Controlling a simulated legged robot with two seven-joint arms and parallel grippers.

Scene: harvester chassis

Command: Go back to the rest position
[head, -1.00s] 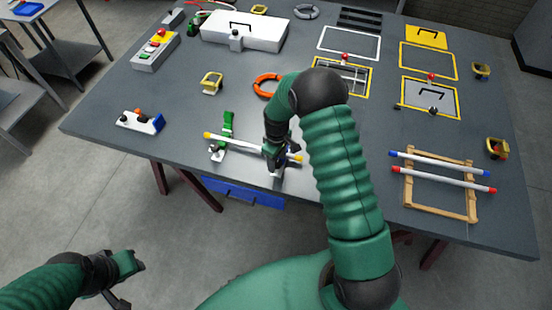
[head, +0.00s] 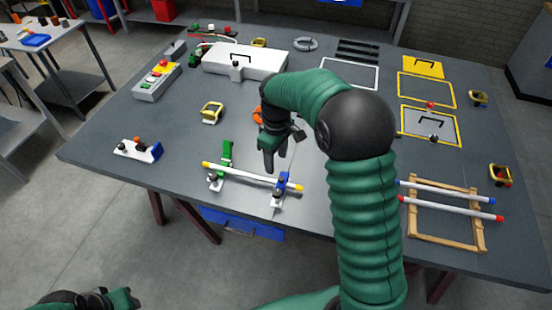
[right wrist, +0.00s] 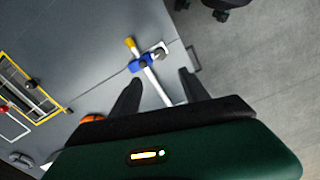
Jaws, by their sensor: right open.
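My right gripper (head: 274,158) is above the table, just behind a white rod with yellow ends (head: 245,176). The rod lies across two small stands, a green one (head: 226,153) at left and a blue one (head: 281,187) at right. In the right wrist view, my right gripper (right wrist: 158,88) shows its two fingers apart with nothing held. The rod's yellow end (right wrist: 130,43) and the blue stand (right wrist: 139,65) show beyond the fingers. My left gripper (head: 125,298) is low at the bottom left of the head view, clear of the table; its fingers are too small to judge.
The grey table (head: 110,180) holds a wooden rack (head: 445,242) with two white rods at right. A white case (head: 270,63) and a control box (head: 157,82) stand at the back. An orange ring (head: 257,116) lies partly behind my right arm.

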